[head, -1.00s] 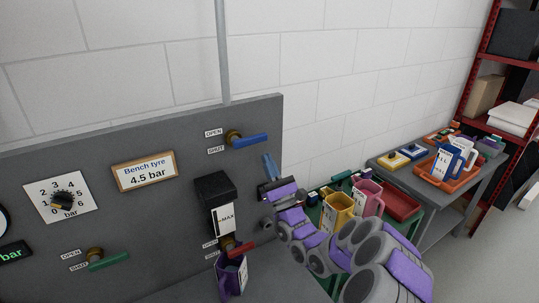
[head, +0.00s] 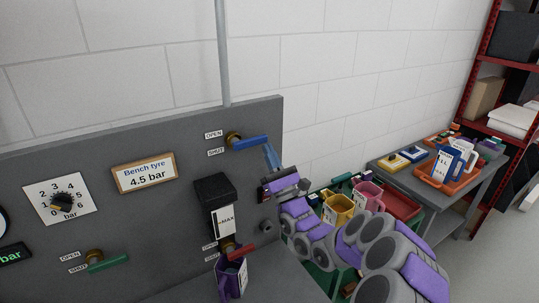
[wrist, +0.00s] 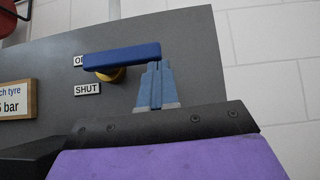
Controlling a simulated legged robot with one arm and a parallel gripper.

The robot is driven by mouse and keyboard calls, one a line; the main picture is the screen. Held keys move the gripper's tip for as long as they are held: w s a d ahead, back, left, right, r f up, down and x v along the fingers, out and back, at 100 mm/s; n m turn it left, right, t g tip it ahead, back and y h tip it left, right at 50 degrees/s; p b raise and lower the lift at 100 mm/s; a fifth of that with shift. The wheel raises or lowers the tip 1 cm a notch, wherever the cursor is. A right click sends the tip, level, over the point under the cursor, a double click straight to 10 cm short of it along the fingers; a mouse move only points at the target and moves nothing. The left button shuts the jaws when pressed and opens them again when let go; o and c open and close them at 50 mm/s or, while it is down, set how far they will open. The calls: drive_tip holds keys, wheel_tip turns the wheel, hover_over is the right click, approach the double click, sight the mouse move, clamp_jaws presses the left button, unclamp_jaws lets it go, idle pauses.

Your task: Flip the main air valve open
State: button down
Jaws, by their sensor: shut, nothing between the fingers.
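A valve with a blue lever (head: 250,142) and a brass hub sits at the top right of the grey panel, beside an OPEN label (head: 213,135) and a SHUT label (head: 216,152). The lever points right, roughly level, its free end near the panel's right edge. In the wrist view the blue lever (wrist: 125,53) crosses above my fingers and partly covers the OPEN label. My gripper (head: 270,154) is shut and empty. In the wrist view its fingertips (wrist: 156,66) are just under the lever's free end; I cannot tell whether they touch it.
The panel also has a green lever (head: 108,262), a red lever (head: 242,252), a dial (head: 62,201) and a "Bench tyre 4.5 bar" sign (head: 145,173). A black box (head: 214,189) stands out below the blue lever. Mugs and trays stand on tables at right.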

drive_tip(key=s+a+r+n+g+p, duration=0.1)
drive_tip(key=r+n+g, duration=0.5)
drive_tip(key=n+g, duration=0.3)
drive_tip(key=s+a+r+n+g+y+p, duration=0.1)
drive_tip(key=r+n+g, duration=0.5)
drive_tip(key=n, duration=1.1)
drive_tip(key=shift+s+a+g+p, duration=0.25)
drive_tip(key=shift+a+g+p, duration=0.4)
drive_tip(key=shift+g, duration=1.05)
drive_tip(key=shift+a+r, duration=0.1)
drive_tip(key=shift+a, duration=0.05)
